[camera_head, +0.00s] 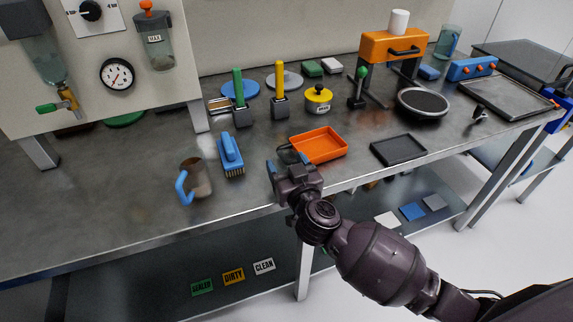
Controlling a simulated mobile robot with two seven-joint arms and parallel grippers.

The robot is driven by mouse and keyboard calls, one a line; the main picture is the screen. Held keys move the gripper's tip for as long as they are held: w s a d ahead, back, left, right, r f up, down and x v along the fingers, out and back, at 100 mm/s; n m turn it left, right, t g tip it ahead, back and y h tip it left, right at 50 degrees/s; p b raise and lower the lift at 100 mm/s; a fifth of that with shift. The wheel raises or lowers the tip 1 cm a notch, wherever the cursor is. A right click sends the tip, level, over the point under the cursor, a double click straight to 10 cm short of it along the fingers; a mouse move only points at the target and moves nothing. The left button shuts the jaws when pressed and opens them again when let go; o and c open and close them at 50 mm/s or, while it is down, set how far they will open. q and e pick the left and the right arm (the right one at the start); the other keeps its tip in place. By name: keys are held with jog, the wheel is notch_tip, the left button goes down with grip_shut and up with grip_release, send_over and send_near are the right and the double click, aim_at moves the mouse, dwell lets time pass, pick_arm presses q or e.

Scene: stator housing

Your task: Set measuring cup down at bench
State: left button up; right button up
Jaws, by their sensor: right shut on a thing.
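My right gripper (287,162) is above the front edge of the bench (130,205), its blue-tipped fingers pointing away from me. It is shut on a small, dark, see-through rounded thing (288,153), which I take for the measuring cup. The fingers hide much of it, and I cannot tell whether it touches the bench top. It is just left of the orange tray (319,146), overlapping its left edge in view. My left gripper is not in view.
A brownish jug with a blue handle (198,178) and a blue brush (231,154) stand left of the gripper. A black tray (398,150) is to the right. Holders with green and yellow handles (280,90) stand behind. The bench's left front is clear.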

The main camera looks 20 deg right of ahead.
jog(key=shift+f, duration=0.1)
jog(key=o, duration=1)
jog(key=shift+s, duration=0.1)
jog(key=s+p, duration=0.1)
jog(key=s, duration=0.5)
jog(key=s+p, duration=0.1)
jog(key=s, duration=0.4)
jog(key=shift+s+d, duration=0.2)
jog(key=shift+s, duration=0.2)
jog(key=shift+r, duration=0.2)
